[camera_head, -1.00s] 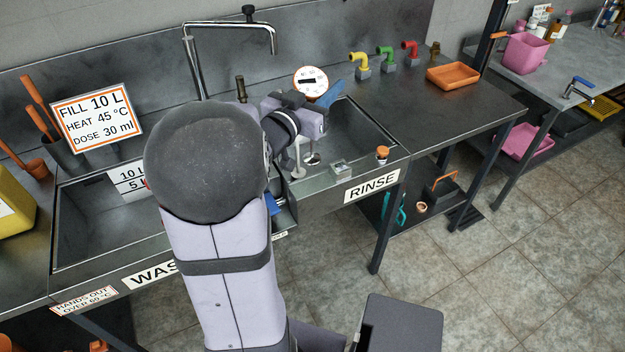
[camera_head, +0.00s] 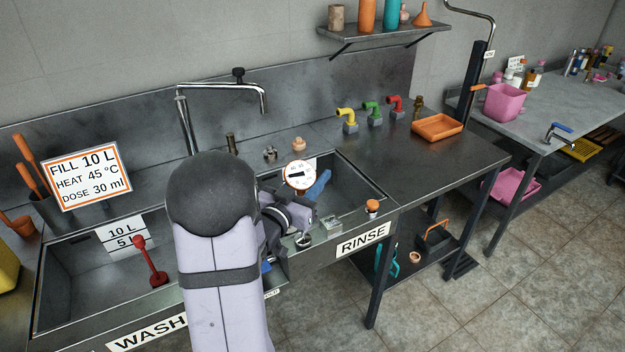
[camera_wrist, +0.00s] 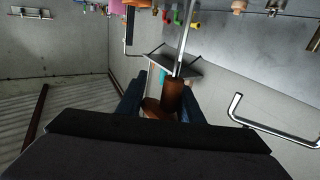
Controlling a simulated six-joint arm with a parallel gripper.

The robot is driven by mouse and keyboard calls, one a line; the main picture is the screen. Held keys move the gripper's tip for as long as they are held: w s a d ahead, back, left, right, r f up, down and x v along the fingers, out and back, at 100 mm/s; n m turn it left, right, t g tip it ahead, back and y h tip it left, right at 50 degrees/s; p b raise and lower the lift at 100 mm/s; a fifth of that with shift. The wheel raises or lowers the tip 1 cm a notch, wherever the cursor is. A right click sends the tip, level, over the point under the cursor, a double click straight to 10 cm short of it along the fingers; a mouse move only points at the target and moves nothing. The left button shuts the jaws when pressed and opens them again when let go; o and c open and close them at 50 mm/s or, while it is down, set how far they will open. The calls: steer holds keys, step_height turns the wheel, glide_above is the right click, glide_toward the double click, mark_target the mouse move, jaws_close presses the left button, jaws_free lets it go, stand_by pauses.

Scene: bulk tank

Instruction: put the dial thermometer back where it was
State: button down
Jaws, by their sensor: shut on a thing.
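The dial thermometer (camera_head: 299,175) has a round white face with an orange rim and a dark window. It is in my gripper (camera_head: 314,196), over the rinse basin (camera_head: 350,185), with its face toward the head camera. A blue finger shows just right of the dial; the other finger is mostly hidden. In the wrist view, both dark blue fingers of my gripper (camera_wrist: 157,105) flank a brown-orange piece with a thin silver rod, apparently the thermometer's body and stem. I cannot tell where the stem's tip ends.
A tall tap (camera_head: 222,85) stands behind the basins. A red tool (camera_head: 150,262) is in the wash basin. A small grey box (camera_head: 334,226) and an orange-topped item (camera_head: 372,207) sit near the rinse basin's front. Coloured valves (camera_head: 372,112) line the back; the right counter is mostly clear.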

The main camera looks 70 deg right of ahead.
steer(key=shift+f, duration=0.6)
steer(key=c, duration=1.2)
jaws_free()
steer(key=shift+a, duration=0.25)
steer(key=p+v, duration=1)
steer(key=v, duration=0.1)
steer(key=shift+w+a, duration=0.15)
steer(key=shift+a, duration=0.05)
